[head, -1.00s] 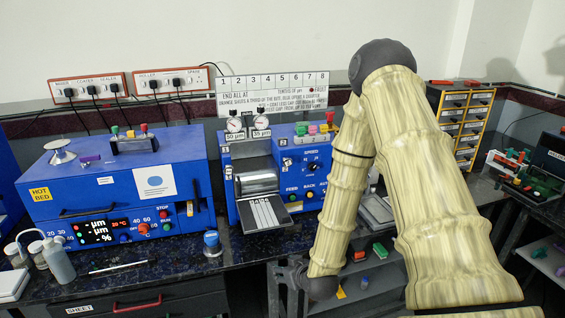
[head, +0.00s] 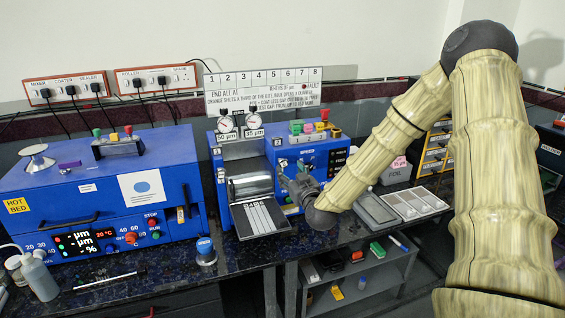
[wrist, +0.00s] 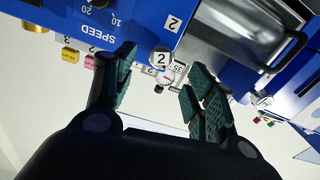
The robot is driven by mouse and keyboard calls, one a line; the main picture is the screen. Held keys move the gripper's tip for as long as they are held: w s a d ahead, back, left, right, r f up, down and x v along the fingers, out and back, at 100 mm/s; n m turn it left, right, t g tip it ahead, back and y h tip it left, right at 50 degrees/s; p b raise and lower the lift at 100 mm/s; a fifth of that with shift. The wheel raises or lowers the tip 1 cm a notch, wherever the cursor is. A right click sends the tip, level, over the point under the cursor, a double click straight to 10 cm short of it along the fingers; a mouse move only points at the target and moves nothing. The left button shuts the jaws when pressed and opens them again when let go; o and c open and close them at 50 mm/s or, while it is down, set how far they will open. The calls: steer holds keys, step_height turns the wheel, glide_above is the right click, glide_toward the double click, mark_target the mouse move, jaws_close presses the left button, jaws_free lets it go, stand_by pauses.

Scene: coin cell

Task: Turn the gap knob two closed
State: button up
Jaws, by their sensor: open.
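Gap knob two (wrist: 160,58) shows in the wrist view as a round white face marked 2, on the blue roller machine (head: 224,187). A square 2 label (wrist: 173,22) is beside it. My gripper (wrist: 160,82) is open and empty, with one dark green-padded finger on each side of the knob in the picture. I cannot tell how far ahead of the fingertips the knob is. In the head view my gripper (head: 293,180) is at the machine's front, right of the roller, and partly covers the panel there.
The roller (head: 250,185) with its sloping tray (head: 261,217) is left of my gripper. The speed dial and buttons are to its right, partly hidden by my arm. Two dial gauges (head: 253,131) stand on top. A blue hot bed box (head: 100,200) is at the left.

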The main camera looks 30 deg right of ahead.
mark_target(284, 163)
steer(key=p+x, duration=0.1)
steer(key=x, duration=0.6)
steer(key=shift+w+p, duration=0.2)
steer(key=shift+p, duration=0.15)
steer(key=c, duration=1)
steer(key=shift+c, duration=0.2)
steer(key=shift+f+m+b, duration=0.1)
steer(key=shift+m+b, duration=0.3)
steer(key=m+b, duration=0.2)
steer(key=shift+f+m, duration=0.1)
steer(key=shift+m, duration=0.2)
steer(key=shift+m+b, duration=1.65)
steer(key=shift+m, duration=0.55)
steer(key=shift+r, duration=0.2)
